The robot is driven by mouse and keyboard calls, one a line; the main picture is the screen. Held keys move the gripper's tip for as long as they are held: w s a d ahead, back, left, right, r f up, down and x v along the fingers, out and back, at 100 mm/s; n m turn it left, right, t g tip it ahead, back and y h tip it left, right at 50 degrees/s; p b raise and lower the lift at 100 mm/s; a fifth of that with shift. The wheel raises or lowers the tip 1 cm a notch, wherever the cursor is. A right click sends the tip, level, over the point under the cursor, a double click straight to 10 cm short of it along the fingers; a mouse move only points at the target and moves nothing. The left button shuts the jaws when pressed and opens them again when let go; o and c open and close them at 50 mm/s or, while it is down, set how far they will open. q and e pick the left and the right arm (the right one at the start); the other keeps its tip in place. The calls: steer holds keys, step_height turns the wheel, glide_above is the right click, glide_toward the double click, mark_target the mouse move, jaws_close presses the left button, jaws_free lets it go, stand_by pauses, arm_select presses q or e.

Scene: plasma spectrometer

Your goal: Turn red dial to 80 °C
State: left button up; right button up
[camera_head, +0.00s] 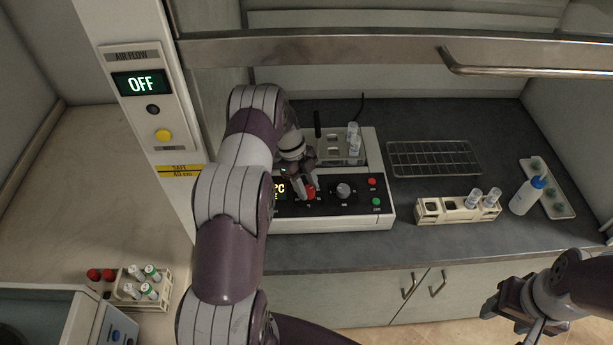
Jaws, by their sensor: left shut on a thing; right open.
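The red dial (310,192) is on the black front panel of a white heating block (381,215) inside the fume hood. My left gripper (307,190) reaches down over the panel and is shut on the red dial. The gripper and forearm cover part of the dial and its markings. A display (280,189) left of the dial is mostly hidden by my arm; its visible end reads "°C". My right gripper (522,325) is at the lower right, outside the hood, open and apart from everything.
A grey dial (343,190), a red button (372,182) and a green button (376,201) share the panel. A wire rack (434,159), vial rack (429,212) and wash bottle (526,195) stand right. The raised sash (340,47) crosses above.

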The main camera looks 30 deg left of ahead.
stand_by(0.3)
arm_select(q)
steer(key=o, duration=1)
